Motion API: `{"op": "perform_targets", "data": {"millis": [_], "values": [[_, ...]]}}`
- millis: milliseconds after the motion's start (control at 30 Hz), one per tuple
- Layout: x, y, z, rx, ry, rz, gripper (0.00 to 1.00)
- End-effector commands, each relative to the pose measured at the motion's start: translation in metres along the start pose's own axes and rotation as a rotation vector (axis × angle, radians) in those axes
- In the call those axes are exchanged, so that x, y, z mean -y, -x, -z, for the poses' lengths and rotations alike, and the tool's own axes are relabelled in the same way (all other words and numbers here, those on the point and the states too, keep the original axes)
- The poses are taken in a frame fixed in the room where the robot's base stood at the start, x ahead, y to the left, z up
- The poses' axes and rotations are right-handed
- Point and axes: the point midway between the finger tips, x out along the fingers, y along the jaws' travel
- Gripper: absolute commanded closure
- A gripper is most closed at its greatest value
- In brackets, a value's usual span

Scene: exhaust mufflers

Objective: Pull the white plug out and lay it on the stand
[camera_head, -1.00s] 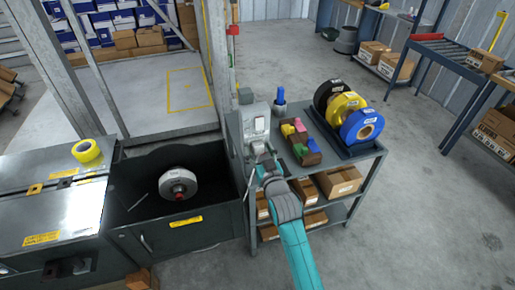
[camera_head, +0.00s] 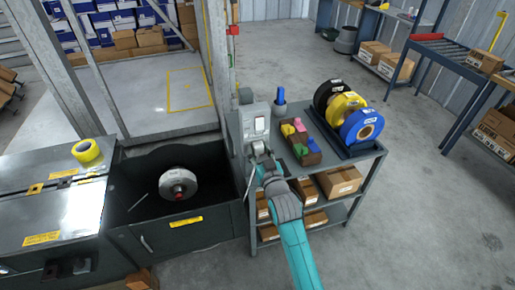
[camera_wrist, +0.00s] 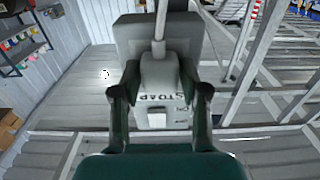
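The white plug (camera_wrist: 160,75) sits at a light grey switch box (camera_wrist: 157,118). Its white cable runs away toward the top of the wrist view. My gripper (camera_wrist: 160,72) has one dark finger on each side of the plug, very close to it; whether they press on it I cannot tell. In the head view my gripper (camera_head: 259,152) is at the front of the pale box (camera_head: 255,124), and the plug is too small to make out there. The grey metal stand (camera_head: 334,166), a shelf unit with a flat top, extends right of the box.
The stand's top carries a brown block with coloured pieces (camera_head: 301,141), a blue-topped item (camera_head: 280,102) and tape reels (camera_head: 362,126). Cartons fill its shelves. A dark bin with a white reel (camera_head: 178,184) is at left. Bare top lies near the stand's front edge.

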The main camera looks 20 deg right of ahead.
Motion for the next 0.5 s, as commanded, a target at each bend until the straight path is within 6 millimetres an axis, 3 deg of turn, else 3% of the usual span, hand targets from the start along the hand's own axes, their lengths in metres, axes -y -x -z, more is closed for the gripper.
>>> {"op": "perform_targets", "data": {"millis": [33,133,500], "values": [[0.0,0.0,-0.0001,0.0,0.0,0.0,0.76],[0.0,0.0,0.0,0.0,0.0,0.0,1.0],[0.0,0.0063,-0.0004,0.0,0.0,0.0,1.0]]}}
